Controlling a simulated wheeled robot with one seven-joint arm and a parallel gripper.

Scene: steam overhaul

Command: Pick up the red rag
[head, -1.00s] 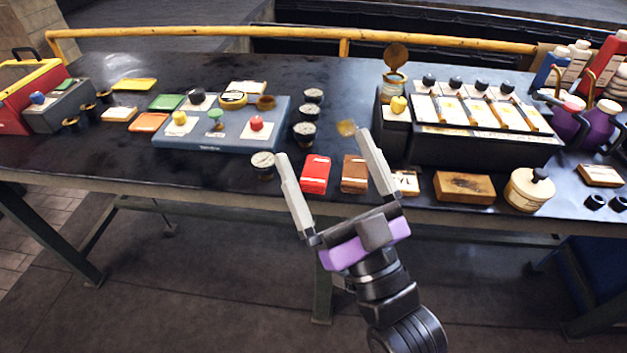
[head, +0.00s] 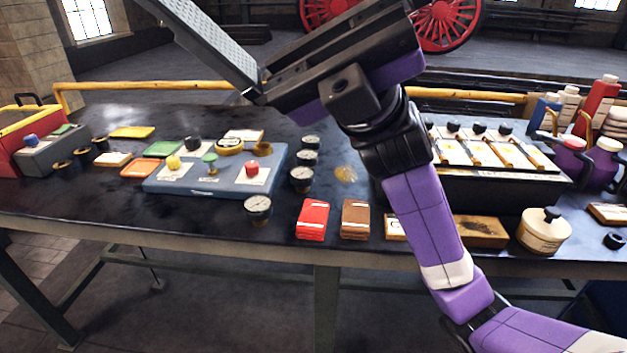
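The red rag (head: 312,219) is a folded red bundle with a pale stripe, lying near the front edge of the dark workbench (head: 100,205). It is fully visible and nothing touches it from above. My gripper (head: 255,50) is raised high at the top of the head view, well above and behind the rag in the picture. One grey, textured finger reaches to the upper left and stands at the far left end of the gripper's rail. The other finger is out of the picture. The gripper looks open, and I see nothing held in it.
A brown folded rag (head: 355,219) lies right beside the red one. A round gauge (head: 257,209) stands to its left, near a blue board (head: 215,187) with coloured knobs. A wooden block (head: 480,231) and a cream jar (head: 543,231) stand at right. A yellow rail (head: 200,85) runs behind.

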